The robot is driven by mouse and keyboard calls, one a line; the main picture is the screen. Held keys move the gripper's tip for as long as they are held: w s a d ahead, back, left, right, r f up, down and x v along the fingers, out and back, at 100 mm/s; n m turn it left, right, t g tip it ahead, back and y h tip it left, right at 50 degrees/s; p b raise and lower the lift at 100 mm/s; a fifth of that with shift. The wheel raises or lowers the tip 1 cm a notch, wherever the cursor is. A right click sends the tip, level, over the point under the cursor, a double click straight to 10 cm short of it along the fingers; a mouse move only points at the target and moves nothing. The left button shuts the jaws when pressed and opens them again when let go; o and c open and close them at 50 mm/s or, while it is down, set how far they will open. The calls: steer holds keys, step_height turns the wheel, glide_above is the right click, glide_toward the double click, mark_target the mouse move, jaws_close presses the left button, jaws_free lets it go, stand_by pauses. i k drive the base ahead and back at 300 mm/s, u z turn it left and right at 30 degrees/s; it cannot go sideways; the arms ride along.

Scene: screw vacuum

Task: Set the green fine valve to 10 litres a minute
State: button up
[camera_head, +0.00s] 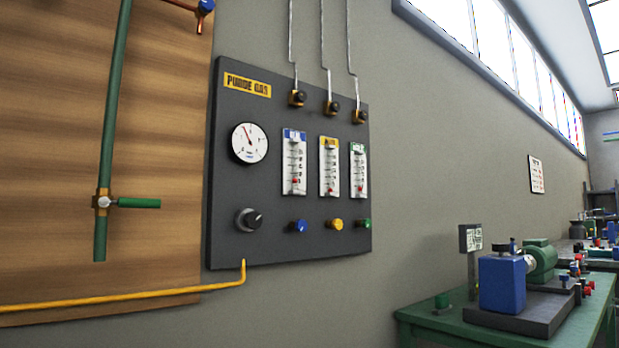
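The green fine valve (364,224) is a small round green knob at the lower right of the dark purge gas panel (305,255). Above it is the green-topped flow meter (358,170), a white upright scale with a red float low in its tube. The float seems to sit near the bottom of the scale, but the figures are too small to read. My gripper is not in view.
The panel also carries a blue knob (299,226), a yellow knob (335,224), a black regulator knob (249,220) and a round gauge (250,143). A yellow pipe (130,296) runs below left. A green bench (435,317) with a blue pump (502,283) stands at right.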

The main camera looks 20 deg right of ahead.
mark_target(366, 223)
steer(key=z, duration=0.3)
steer(key=k, duration=0.45)
steer(key=z, duration=1)
steer(key=i, duration=0.85)
steer(key=u, duration=0.65)
